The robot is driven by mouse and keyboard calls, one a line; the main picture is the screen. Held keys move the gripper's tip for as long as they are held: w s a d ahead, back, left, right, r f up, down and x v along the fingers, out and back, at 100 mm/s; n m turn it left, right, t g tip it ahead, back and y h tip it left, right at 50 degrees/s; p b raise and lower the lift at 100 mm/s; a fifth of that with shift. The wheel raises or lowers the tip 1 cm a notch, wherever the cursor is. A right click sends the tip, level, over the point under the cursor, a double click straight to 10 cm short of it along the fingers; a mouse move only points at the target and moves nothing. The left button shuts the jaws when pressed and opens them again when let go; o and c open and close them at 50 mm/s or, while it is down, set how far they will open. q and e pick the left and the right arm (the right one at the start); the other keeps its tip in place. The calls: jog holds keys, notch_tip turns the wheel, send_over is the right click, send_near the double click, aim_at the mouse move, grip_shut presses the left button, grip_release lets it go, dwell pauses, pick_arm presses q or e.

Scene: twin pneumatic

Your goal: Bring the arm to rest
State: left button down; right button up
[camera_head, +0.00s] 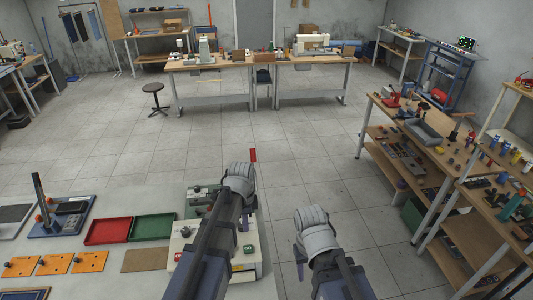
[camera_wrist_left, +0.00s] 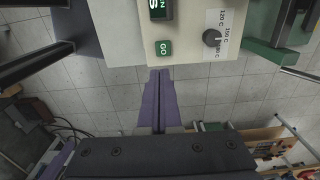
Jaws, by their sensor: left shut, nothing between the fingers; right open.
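My left gripper shows in the left wrist view (camera_wrist_left: 159,78), with its two purple fingers together and nothing between them. The fingertips lie just below the machine's GO button in that picture. In the head view only a bit of the left gripper (camera_head: 246,223) shows beside my arm, over the pale machine. My right arm is bent over the floor to the right of the bench. Its gripper (camera_head: 300,268) is mostly hidden behind the wrist; only a dark finger part shows, and it is open with no object visible at it.
The pale machine (camera_wrist_left: 190,50) with a green GO button and a dial is close to my left gripper. On the bench are a red tray (camera_head: 107,231), a green tray (camera_head: 152,227) and orange plates (camera_head: 55,264). Shelving (camera_head: 420,150) stands right; the middle floor is clear.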

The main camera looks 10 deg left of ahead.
pick_arm(q)
jog(key=s+d+f+n+b, duration=0.3)
jog(key=s+f+b, duration=0.1)
jog(key=f+b, duration=0.3)
jog(key=s+d+f+n+b, duration=0.3)
jog(key=s+f+n+b, duration=0.1)
jog(key=f+b, duration=0.3)
jog(key=s+d+f+n+y+b, duration=0.1)
jog(key=s+d+f+n+b, duration=0.2)
jog(key=s+f+b, duration=0.3)
jog(key=shift+f+n+b, duration=0.5)
jog(key=shift+f+b, duration=0.4)
jog(key=shift+b, duration=0.05)
jog(key=shift+s, duration=0.1)
dwell(5.0)
